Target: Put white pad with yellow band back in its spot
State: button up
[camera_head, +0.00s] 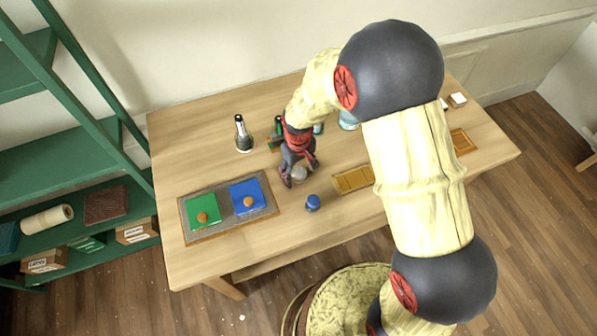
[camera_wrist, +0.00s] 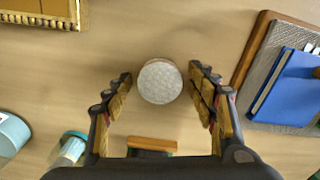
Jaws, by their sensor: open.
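A round whitish pad (camera_wrist: 160,81) with a speckled top stands on the wooden table. It lies between the fingertips of my gripper (camera_wrist: 161,77) in the wrist view, with a gap on each side. No yellow band shows on it from above. In the head view the pad (camera_head: 299,174) is partly hidden by my gripper (camera_head: 296,179), which points down at the table's middle. My gripper is open and empty. I cannot tell which spot belongs to the pad.
A grey tray (camera_head: 230,223) with green and blue plates, each with a wooden knob, lies left of my gripper. A gilt tray (camera_head: 353,180) lies to the right. A dark bottle (camera_head: 243,136) stands behind left. Small white blocks (camera_head: 457,100) lie far right.

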notch_tip(320, 180, up, 13)
jog(key=p, duration=0.2)
notch_tip(320, 180, up, 15)
jog(key=m+t, duration=0.3)
send_over(299, 172)
jog(key=s+d, duration=0.6)
jog(key=d, duration=0.2)
jog(key=s+d+r+m+t, duration=0.1)
jog(key=s+d+r, duration=0.2)
jog(key=s, duration=0.4)
jog(key=s+d+r+m+t, duration=0.1)
jog(key=s+d+r, duration=0.2)
jog(key=s+r, duration=0.2)
jog(key=shift+s+r+m+t, duration=0.3)
jog(key=shift+s+m, duration=0.1)
jog(key=shift+s, duration=0.65)
jog(key=shift+d+f, duration=0.1)
notch_tip(299, 172, down, 4)
jog(key=b, duration=0.4)
jog(key=shift+f, duration=0.15)
